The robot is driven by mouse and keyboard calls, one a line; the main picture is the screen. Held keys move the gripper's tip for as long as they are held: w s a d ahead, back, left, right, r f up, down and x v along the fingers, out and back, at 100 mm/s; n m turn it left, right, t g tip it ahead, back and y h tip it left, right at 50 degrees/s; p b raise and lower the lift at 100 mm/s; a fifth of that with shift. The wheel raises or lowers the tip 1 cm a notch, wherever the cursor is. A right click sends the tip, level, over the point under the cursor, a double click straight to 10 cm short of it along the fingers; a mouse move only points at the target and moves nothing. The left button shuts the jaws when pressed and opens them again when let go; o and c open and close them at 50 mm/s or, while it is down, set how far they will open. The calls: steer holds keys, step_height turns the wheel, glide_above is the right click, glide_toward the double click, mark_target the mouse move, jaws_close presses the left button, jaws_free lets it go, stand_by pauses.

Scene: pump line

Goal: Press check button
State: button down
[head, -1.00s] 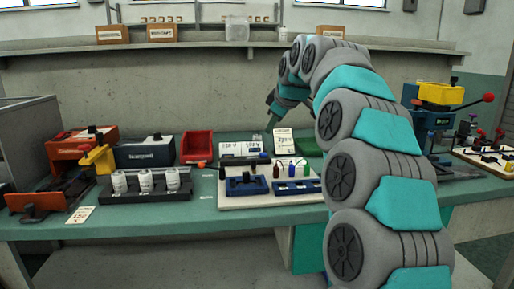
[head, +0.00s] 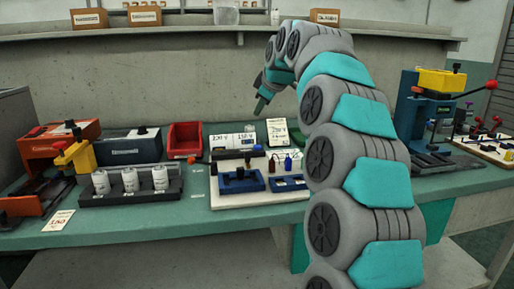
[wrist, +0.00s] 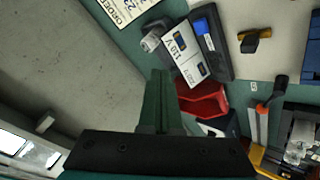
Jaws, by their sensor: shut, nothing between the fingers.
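A grey device with two white label plates (head: 232,141) stands on the bench behind the white board. In the wrist view, the plates (wrist: 190,55) read roughly "110 V" and "220 V". A small pale round part (wrist: 152,41) sits at its end; I cannot tell whether this is the check button. My gripper (head: 261,106) is above and behind the device, pointing down, apart from everything. In the wrist view, my gripper (wrist: 160,75) is shut and empty, its fingers reaching toward the device's end.
A red bin (head: 185,140) stands left of the device, and an order card (head: 277,132) stands right of it. A rack with white cylinders (head: 131,184) and a white board with blue fixtures (head: 250,199) are nearer the front. The wall (head: 150,85) lies behind.

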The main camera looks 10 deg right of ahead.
steer(key=b, duration=0.5)
glide_above(259, 151)
steer(key=shift+f, duration=3.95)
steer(key=shift+f, duration=0.1)
steer(key=shift+f, duration=0.3)
steer(key=shift+f, duration=0.45)
steer(key=shift+r, duration=0.15)
steer(key=shift+r+p, duration=0.4)
steer(key=shift+r, duration=0.35)
step_height(259, 151, up, 5)
steer(key=p, duration=0.3)
